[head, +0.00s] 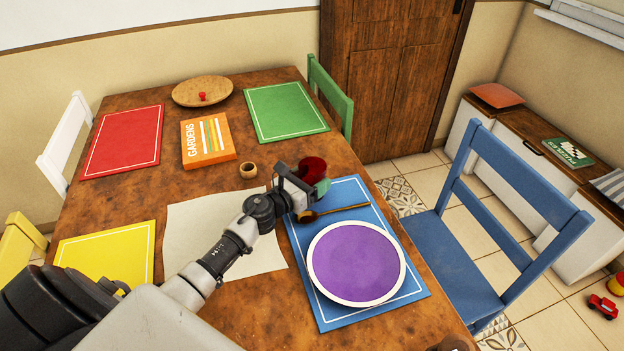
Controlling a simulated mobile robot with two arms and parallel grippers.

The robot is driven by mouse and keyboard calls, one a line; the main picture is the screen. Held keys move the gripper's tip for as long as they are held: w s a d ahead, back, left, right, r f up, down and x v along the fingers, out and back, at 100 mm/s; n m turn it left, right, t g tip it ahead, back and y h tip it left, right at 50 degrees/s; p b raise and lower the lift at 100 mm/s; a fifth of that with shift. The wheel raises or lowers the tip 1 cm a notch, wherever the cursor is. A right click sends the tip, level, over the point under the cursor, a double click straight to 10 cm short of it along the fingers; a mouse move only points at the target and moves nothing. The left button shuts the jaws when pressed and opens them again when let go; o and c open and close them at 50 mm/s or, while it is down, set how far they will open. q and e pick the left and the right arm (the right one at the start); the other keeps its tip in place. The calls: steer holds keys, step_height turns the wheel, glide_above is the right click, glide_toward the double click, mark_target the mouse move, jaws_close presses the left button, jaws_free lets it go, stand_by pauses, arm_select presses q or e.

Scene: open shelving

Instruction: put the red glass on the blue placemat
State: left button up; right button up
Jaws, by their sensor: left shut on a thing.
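My left gripper (299,187) is shut on the red glass (313,169), a dark red rounded shape partly hidden by the fingers. The glass is by the far left corner of the blue placemat (350,191); I cannot tell its height above the table. The blue placemat lies at the right side of the table. A purple plate with a white rim (356,262) covers much of its near part. A wooden spoon (340,210) lies across its far part, close to the gripper. My right gripper is not in view.
A white sheet (205,219) lies under my left forearm. Red (124,141), green (286,111) and yellow (108,256) placemats lie around. A blue chair (500,230) stands right.

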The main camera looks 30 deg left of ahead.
arm_select(q)
steer(key=shift+f, duration=0.2)
steer(key=o, duration=1.1)
steer(key=shift+r, duration=0.1)
steer(key=shift+c, duration=0.2)
steer(key=shift+r, duration=0.15)
steer(key=b+v, duration=0.1)
steer(key=v, duration=1)
steer(key=shift+s+a, duration=0.15)
steer(key=shift+s, duration=0.35)
steer(key=shift+r, duration=0.1)
